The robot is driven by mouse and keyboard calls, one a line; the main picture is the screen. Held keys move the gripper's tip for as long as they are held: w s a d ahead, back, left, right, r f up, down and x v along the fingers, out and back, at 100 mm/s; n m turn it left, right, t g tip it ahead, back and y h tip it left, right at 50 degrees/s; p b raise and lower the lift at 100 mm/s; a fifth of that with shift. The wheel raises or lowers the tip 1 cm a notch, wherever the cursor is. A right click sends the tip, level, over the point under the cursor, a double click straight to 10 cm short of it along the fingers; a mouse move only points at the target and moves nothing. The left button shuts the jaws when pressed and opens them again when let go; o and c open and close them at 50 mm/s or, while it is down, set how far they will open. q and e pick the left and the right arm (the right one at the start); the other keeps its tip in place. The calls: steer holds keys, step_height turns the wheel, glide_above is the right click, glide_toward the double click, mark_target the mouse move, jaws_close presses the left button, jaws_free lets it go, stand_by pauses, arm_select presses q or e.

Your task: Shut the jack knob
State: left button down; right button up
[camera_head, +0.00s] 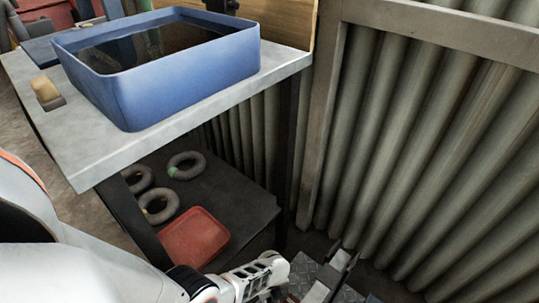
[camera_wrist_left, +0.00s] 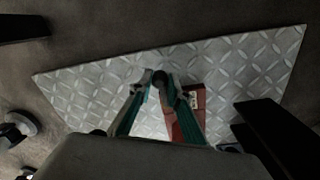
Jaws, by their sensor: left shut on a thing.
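The jack knob (camera_wrist_left: 160,78) is a small dark round piece in the left wrist view. My left gripper (camera_wrist_left: 161,84) has its two teal-sided fingers on either side of it, closed on it at the tips. Red metal with a small pale label (camera_wrist_left: 194,101), seemingly part of the jack, lies beside and partly behind the right finger. In the head view my left gripper's pale housing (camera_head: 262,278) is at the bottom edge, and its fingertips and the knob cannot be made out. My right gripper is in neither view.
A diamond-pattern metal plate (camera_wrist_left: 230,70) lies on the floor below. A grey metal bar (camera_head: 328,280) rises close right of my left gripper. A blue water tub (camera_head: 185,80) stands on the bench; a red tray (camera_head: 195,238) and several rings lie beneath. Corrugated wall (camera_head: 430,130) bounds the right.

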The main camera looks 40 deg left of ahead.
arm_select(q)
steer(key=shift+s+d+n+p, duration=0.15)
steer(key=shift+s+n+p, duration=0.3)
steer(key=shift+n, duration=0.65)
steer(key=n, duration=0.1)
steer(key=s+n, duration=0.1)
steer(key=shift+s+d+n+p, duration=0.25)
steer(key=shift+d+n+p, duration=0.05)
steer(key=shift+n, duration=0.1)
steer(key=shift+s+d+n, duration=0.25)
steer(key=shift+s+n, duration=0.1)
steer(key=shift+n, duration=0.45)
steer(key=n, duration=0.1)
steer(key=s+d+n, duration=0.1)
steer(key=n, duration=0.1)
steer(key=shift+p, duration=0.4)
steer(key=shift+s+d+f+n+h, duration=0.1)
steer(key=shift+s+d+n+h, duration=0.25)
steer(key=shift+n, duration=0.45)
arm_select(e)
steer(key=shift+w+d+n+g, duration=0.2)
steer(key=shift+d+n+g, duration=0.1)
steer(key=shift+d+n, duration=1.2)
arm_select(q)
steer(key=shift+d, duration=0.1)
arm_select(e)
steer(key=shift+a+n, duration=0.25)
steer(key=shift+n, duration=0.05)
